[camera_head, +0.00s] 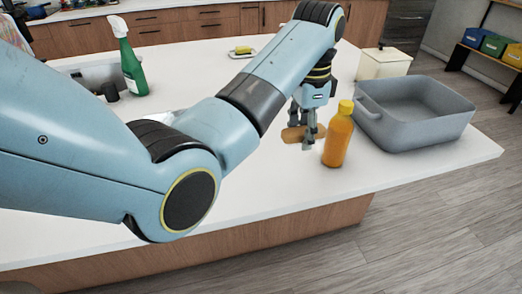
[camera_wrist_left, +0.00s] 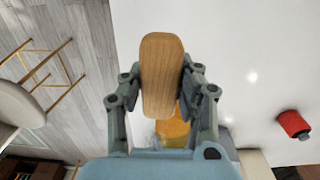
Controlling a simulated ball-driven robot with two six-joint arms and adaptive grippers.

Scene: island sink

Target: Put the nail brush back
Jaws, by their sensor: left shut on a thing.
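The nail brush, a brown wooden oval block (camera_head: 291,134), is in my left gripper (camera_head: 309,140) over the right part of the white island top. In the left wrist view the brush (camera_wrist_left: 160,60) stands lengthwise between the two fingers of that gripper (camera_wrist_left: 163,85), which are shut on it. Its bristles are not seen. I cannot tell how high it is above the counter. My right gripper is in neither view.
An orange bottle with a yellow cap (camera_head: 337,140) stands close right of the gripper. Beyond are a grey tub (camera_head: 440,128) and a cream lidded box (camera_head: 385,68). A dish with a yellow block (camera_head: 243,49) lies behind. A green spray bottle (camera_head: 131,68) stands by the sink.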

